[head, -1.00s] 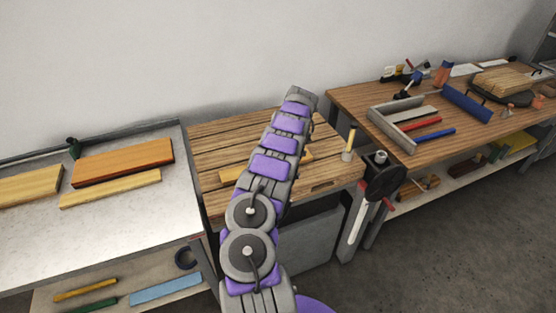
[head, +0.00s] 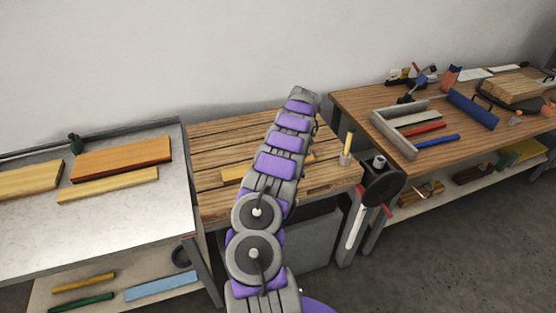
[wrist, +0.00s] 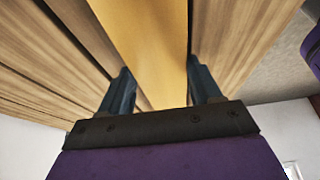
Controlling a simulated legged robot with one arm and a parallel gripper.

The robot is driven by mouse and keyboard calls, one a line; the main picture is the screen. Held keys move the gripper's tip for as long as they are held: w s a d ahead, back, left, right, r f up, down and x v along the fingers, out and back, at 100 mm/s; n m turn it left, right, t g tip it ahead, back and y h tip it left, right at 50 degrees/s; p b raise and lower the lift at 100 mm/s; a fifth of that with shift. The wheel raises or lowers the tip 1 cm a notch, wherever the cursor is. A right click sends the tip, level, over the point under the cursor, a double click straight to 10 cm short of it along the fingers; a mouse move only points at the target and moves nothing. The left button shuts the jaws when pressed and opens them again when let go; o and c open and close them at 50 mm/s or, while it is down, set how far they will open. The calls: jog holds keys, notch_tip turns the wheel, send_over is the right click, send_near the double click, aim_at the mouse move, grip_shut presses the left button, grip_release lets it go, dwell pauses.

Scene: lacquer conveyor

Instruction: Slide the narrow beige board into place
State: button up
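A narrow yellowish-beige board (head: 234,173) lies flat on the slatted wooden workbench (head: 215,142), with its middle hidden behind my arm. Its right end shows just past the arm. In the wrist view the board (wrist: 148,35) runs between the two dark fingers of my gripper (wrist: 158,82). The fingers are apart, one on each side of the board. A strip of bench shows between the left finger and the board; the right finger is close to the board's edge. No firm grip is visible. In the head view my gripper is hidden behind the arm.
A metal-topped table (head: 160,215) at left holds an orange board (head: 122,158) and another narrow beige board (head: 108,186). A tool-covered table (head: 355,105) stands farther right.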

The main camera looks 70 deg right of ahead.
jog(key=o, duration=0.3)
jog(key=shift+a+r, duration=0.1)
jog(key=shift+a, duration=0.05)
jog(key=shift+o, duration=1.2)
jog(key=shift+d, duration=0.2)
jog(key=shift+d, duration=0.1)
jog(key=p+v, duration=1.5)
jog(key=v, duration=0.2)
jog(key=shift+p, duration=0.35)
jog(key=shift+s+d, duration=0.15)
